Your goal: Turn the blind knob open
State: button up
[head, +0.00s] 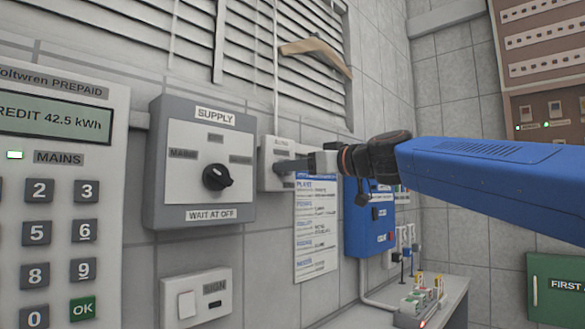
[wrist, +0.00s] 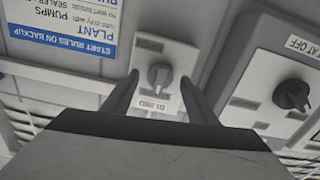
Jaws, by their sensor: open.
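The blind knob (wrist: 158,78) is a small grey knob on a light plate labelled BLIND (wrist: 153,105), which appears upside down in the wrist view. My gripper (head: 284,166) is at the front of this box. In the wrist view its two fingers (wrist: 159,84) are open, one on each side of the knob, with gaps visible. I cannot tell how deep the fingertips reach around it.
The supply box (head: 205,160) with a black knob is close on the left. A printed sheet (head: 316,225) hangs below and right. A blue box (head: 369,220) is beyond it. The slatted blind (head: 245,50) is above. A bench (head: 450,297) stands at lower right.

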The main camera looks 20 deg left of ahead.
jog(key=shift+w+a, duration=0.15)
jog(key=shift+a, duration=0.2)
jog(key=c, duration=1.1)
jog(key=shift+o, duration=0.2)
jog(key=shift+m, duration=0.4)
jog(key=shift+f+m, duration=0.2)
jog(key=shift+m, duration=13)
